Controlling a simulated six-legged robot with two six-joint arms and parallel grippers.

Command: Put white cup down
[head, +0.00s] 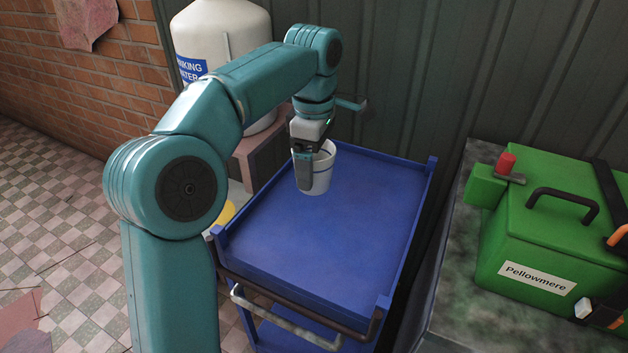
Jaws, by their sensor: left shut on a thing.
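The white cup (322,176) has a thin dark band near its rim and is upright over the far left part of the blue cart's top (335,240). My left gripper (304,174) comes down from above and is shut on the cup's near left side. The cup's base looks at or just above the cart top; I cannot tell whether it touches. The gripper hides part of the cup's left side. My right gripper is not in view.
The rest of the cart top is bare, with raised edges and corner posts. A white water tank (222,35) stands behind on a pinkish stand (249,155). A green Pellowmere box (545,245) sits on a stone counter (460,255) at right. A corrugated wall is behind.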

